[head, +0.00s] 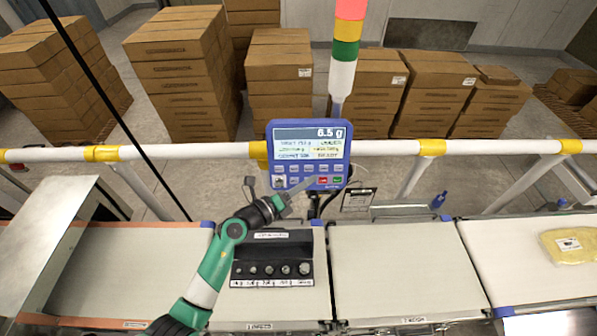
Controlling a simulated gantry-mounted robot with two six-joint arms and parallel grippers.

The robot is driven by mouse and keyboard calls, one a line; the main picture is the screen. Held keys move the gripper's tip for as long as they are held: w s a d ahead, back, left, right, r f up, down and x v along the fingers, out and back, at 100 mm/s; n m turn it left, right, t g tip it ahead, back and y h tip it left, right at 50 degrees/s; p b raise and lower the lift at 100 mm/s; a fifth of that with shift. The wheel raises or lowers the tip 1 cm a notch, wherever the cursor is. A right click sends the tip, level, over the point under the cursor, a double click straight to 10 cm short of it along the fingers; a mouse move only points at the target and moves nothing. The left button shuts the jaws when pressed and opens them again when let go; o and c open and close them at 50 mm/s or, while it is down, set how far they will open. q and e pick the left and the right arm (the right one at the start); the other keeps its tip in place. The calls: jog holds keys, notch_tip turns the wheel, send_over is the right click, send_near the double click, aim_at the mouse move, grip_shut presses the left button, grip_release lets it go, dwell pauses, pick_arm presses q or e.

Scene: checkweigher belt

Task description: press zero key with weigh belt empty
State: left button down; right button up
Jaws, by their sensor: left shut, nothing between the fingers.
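The blue indicator (308,154) stands on a post behind the belts. Its display reads 6.5 g above several lines of small text. Rows of keys (307,170) lie under the display, including a red and a green one; their labels are too small to read, so I cannot tell which is zero. My left gripper (308,184) is shut and empty, its tips at the lower keys; I cannot tell whether they touch. The belt right of centre (395,265), seemingly the weigh belt, is bare. My right gripper is out of view.
A dark case (272,283) with several round weights sits left of the bare belt. A yellow packet (570,246) lies on the right belt. A white rail (390,147), a clipboard (358,199) and a light tower (345,50) stand behind. Stacked cartons fill the back.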

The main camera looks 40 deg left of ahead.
aim_at(294, 168)
pick_arm(q)
jog(key=s+a+f+n+y+b, duration=0.1)
jog(key=s+a+f, duration=0.1)
jog(key=a+f, duration=0.2)
notch_tip(294, 168, down, 2)
jog(key=shift+s+f+g+y, duration=0.15)
jog(key=shift+s+g+y, duration=0.15)
jog(key=shift+s, duration=0.05)
jog(key=w+a+f+b, duration=0.2)
jog(key=w+a+b, duration=0.3)
jog(key=b, duration=0.4)
jog(key=shift+w+a+f, duration=0.2)
jog(key=shift+w+a, duration=0.15)
jog(key=shift+w, duration=0.25)
dwell(1.2)
